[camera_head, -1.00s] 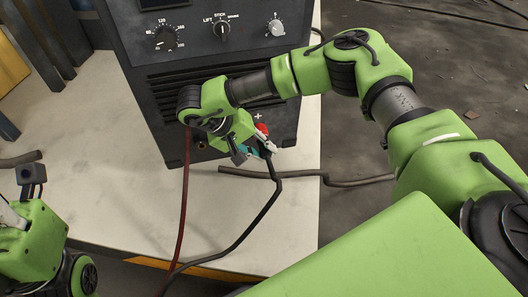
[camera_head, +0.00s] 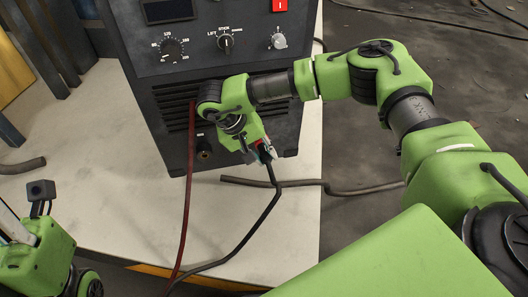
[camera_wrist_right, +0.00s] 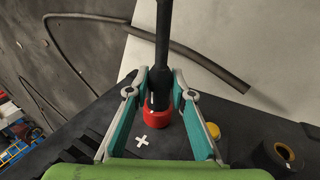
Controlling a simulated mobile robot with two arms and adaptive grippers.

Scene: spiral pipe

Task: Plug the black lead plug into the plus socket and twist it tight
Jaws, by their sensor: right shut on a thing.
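The black lead plug (camera_wrist_right: 160,88) is between the teal fingers of my right gripper (camera_wrist_right: 160,98), which is shut on it. It also shows below the gripper in the head view (camera_head: 268,158). The plug's front end is at the red ring of the plus socket (camera_wrist_right: 162,120), in line with it and touching or inside it. How deep it sits is hidden. A white plus mark (camera_wrist_right: 141,140) is beside the ring. My right gripper (camera_head: 257,153) is at the machine's lower front. My left gripper (camera_head: 30,235) is at the lower left edge, its fingertips not clear.
The dark welding machine (camera_head: 220,60) stands on a pale table (camera_head: 120,200). Its other socket (camera_head: 204,152) is left of my right gripper. A red lead (camera_head: 187,200) hangs in front. The black lead (camera_head: 250,225) trails toward me. A brown pipe (camera_head: 310,185) lies right.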

